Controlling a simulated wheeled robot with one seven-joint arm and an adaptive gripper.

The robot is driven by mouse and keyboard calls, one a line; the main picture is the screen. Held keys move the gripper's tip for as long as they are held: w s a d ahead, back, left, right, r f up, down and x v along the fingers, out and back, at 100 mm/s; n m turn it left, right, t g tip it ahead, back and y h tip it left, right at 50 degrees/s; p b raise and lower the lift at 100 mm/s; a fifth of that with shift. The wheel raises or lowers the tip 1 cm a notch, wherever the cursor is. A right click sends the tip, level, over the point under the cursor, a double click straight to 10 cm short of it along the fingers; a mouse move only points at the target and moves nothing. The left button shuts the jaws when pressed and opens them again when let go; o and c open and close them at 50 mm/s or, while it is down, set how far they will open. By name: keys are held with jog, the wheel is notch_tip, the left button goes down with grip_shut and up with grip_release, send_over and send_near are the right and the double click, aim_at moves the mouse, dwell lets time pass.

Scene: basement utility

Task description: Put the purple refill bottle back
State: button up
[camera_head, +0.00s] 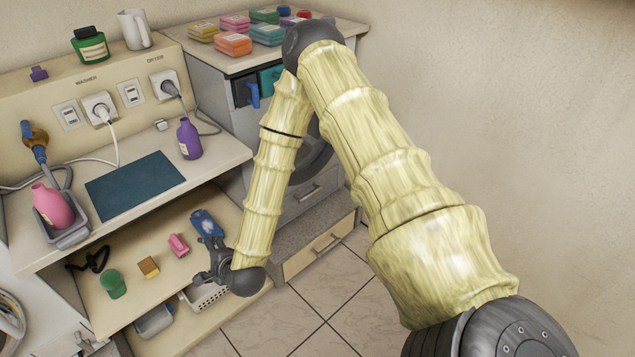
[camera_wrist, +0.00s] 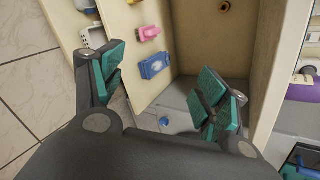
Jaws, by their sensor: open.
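The purple refill bottle (camera_head: 189,141) stands upright on the counter (camera_head: 220,152), to the right of a dark teal mat (camera_head: 135,185). A purple shape (camera_wrist: 303,92) at the right edge of the wrist view may be the same bottle, but it is cut off. My gripper (camera_head: 205,262) is open and empty. It is at the lower shelf, below the counter and well apart from the bottle. In the wrist view its teal finger pads (camera_wrist: 162,92) are spread wide, with nothing held between them.
The lower shelf (camera_head: 140,310) holds a blue pack (camera_head: 207,222) near my gripper, a pink item (camera_head: 178,245), a yellow-brown block (camera_head: 148,267) and a green item (camera_head: 112,284). A pink bottle (camera_head: 52,206) sits in a grey tray (camera_head: 70,236). Cables cross the counter. Floor on the right is clear.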

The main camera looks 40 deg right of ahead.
jog(key=s+f+n+g, duration=0.3)
jog(key=s+f+n, duration=0.3)
jog(key=s, duration=0.4)
jog(key=s+f+n+g, duration=0.4)
jog(key=s+f+n, duration=0.2)
jog(key=s, duration=0.4)
jog(key=s+d+f+n+g, duration=0.1)
jog(key=s+d+n+g, duration=0.1)
jog(key=s+n, duration=0.3)
jog(key=s+d+f+n+g+h, duration=0.1)
jog(key=s+d+n, duration=0.4)
jog(key=s, duration=0.7)
jog(key=shift+d+f+g, duration=0.15)
jog(key=shift+d+g, duration=0.05)
jog(key=shift+g, duration=0.7)
